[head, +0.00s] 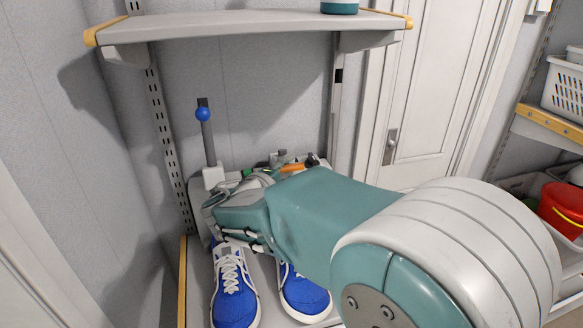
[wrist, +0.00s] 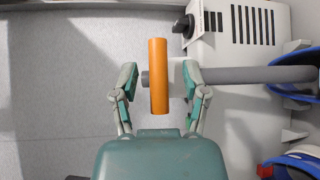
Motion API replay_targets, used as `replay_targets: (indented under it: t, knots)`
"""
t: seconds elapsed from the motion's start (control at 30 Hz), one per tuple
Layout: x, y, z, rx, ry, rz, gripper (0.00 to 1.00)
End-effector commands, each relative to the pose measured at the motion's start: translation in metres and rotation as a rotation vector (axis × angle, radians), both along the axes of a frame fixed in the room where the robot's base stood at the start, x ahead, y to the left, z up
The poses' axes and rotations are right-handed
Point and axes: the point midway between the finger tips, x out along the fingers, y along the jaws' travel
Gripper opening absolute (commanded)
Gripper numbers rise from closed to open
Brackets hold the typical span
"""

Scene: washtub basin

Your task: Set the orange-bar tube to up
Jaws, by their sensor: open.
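In the wrist view an orange bar (wrist: 158,100) runs up and down the picture across a grey tube (wrist: 245,75), which lies sideways and extends to the right. A short grey stub shows left of the bar. My gripper (wrist: 161,74) is open, with one finger on each side of the bar and a visible gap to each. I cannot tell the depth between the fingers and the bar. In the head view a small orange piece (head: 297,168) shows behind my arm, which hides most of the fixture.
An upright grey lever with a blue ball (head: 202,114) stands left of my gripper. Blue shoes (head: 233,287) lie below it, close to my arm. A shelf (head: 245,25) hangs above. A red bucket (head: 562,208) and a white basket (head: 566,92) are at the right.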

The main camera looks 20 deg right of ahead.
Motion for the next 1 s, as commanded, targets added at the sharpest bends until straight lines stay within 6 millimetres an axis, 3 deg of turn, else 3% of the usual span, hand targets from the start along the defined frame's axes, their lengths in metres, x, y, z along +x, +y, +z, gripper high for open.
replay_targets:
  t: [0.4,0.43,0.5,0.57,0.83,1.0]
  knots:
    - [0.01,-0.011,-0.002,0.001,0.0,0.0,0.58]
    - [0.01,-0.011,-0.002,0.001,0.0,0.0,0.54]
    - [0.01,-0.01,-0.002,0.001,0.001,0.0,0.23]
    - [0.01,-0.01,-0.002,0.001,0.001,0.0,0.0]
    - [0.011,-0.01,0.001,0.002,-0.001,0.0,0.0]
    - [0.02,-0.01,0.035,0.005,-0.008,-0.002,0.0]
